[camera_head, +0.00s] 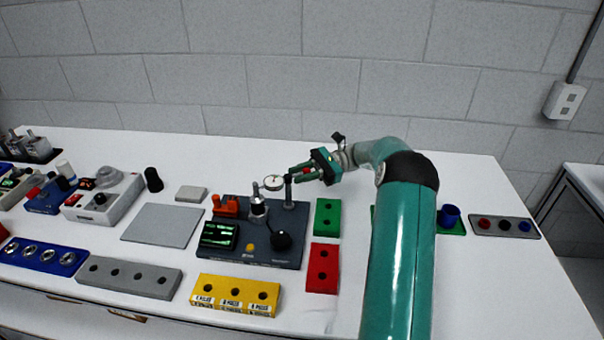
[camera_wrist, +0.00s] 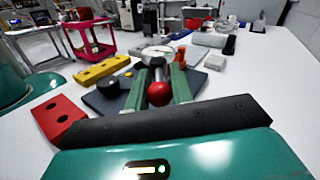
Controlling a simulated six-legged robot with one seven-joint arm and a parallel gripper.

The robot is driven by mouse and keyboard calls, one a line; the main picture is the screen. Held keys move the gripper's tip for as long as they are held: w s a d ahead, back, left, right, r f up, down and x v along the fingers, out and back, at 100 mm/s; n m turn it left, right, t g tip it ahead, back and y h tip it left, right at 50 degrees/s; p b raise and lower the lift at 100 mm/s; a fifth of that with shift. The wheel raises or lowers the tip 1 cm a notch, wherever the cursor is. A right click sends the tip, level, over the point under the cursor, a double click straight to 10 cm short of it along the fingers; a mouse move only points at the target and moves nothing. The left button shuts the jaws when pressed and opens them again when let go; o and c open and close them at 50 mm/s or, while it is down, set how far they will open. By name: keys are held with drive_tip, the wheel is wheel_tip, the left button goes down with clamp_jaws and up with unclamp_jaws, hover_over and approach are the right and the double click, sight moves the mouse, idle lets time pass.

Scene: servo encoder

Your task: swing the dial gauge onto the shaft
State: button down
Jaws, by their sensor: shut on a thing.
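My gripper (camera_head: 297,174) reaches in from the right at the post's top. In the wrist view, its two green fingers (camera_wrist: 159,74) are shut on a red ball knob (camera_wrist: 158,94). The dial gauge (camera_wrist: 158,51) shows beyond the fingertips, and the shaft is not clear there.
A bare grey plate (camera_head: 163,225) lies left.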

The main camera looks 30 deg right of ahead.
idle(0.3)
drive_tip(key=c, duration=1.2)
unclamp_jaws()
drive_tip(key=shift+d, duration=0.1)
drive_tip(key=d, duration=1)
drive_tip(key=shift+s+d, duration=0.15)
drive_tip(key=shift+d, duration=0.75)
